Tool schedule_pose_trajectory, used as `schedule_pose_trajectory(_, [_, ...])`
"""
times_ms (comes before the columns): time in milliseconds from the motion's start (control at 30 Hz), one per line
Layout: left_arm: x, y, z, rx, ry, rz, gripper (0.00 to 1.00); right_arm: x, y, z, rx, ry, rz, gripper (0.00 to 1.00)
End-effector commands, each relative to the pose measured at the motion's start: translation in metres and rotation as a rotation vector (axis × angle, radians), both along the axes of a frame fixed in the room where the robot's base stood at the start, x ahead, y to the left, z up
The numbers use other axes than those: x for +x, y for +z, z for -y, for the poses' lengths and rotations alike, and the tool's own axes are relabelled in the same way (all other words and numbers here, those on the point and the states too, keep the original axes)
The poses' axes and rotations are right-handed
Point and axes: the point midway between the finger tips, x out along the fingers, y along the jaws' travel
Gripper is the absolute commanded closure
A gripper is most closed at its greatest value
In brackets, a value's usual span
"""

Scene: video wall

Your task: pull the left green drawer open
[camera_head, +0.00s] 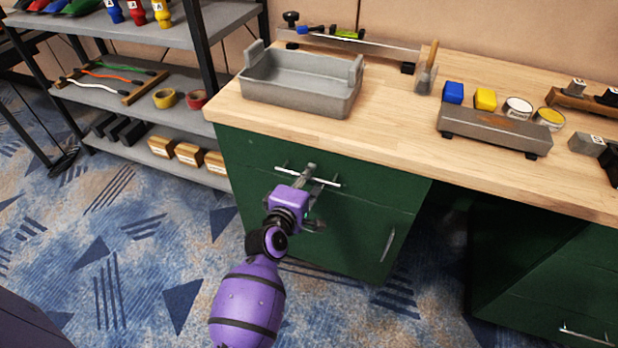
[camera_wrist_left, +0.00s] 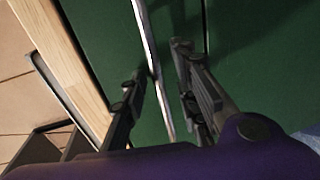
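The left green drawer (camera_head: 375,207) is the upper front of the cabinet under the wooden worktop. It looks flush with the cabinet. Its silver bar handle (camera_head: 328,182) runs across the front, and my gripper covers part of it. My purple left arm reaches up to it, with the left gripper (camera_head: 311,181) at the handle. In the left wrist view the handle (camera_wrist_left: 153,60) passes between the two dark fingers of the gripper (camera_wrist_left: 160,75). The fingers are apart, with gaps beside the bar. My right gripper is not in view.
A grey tray (camera_head: 300,102) stands on the worktop (camera_head: 390,125) above the drawer. A lower door with an upright handle (camera_head: 388,245) is below it. A shelf rack (camera_head: 130,100) stands to the left. The carpet (camera_head: 130,250) in front is clear.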

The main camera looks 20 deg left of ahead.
Motion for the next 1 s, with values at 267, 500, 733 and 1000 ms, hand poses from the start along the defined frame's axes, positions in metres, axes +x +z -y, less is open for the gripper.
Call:
schedule_pose_trajectory(267, [0.0017, 0.0004, 0.0000, 0.001, 0.000, 0.001, 0.73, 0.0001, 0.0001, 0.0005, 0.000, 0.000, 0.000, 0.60])
schedule_pose_trajectory(500, [0.0015, 0.0003, 0.0001, 0.001, 0.000, 0.001, 1.00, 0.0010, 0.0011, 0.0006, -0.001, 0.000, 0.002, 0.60])
schedule_pose_trajectory(733, [0.0013, 0.0001, 0.0002, 0.001, 0.000, 0.001, 1.00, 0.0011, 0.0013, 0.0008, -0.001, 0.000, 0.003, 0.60])
schedule_pose_trajectory(1000, [0.0013, 0.0003, 0.0001, 0.001, 0.000, 0.000, 1.00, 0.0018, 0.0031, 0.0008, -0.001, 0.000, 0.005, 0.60])
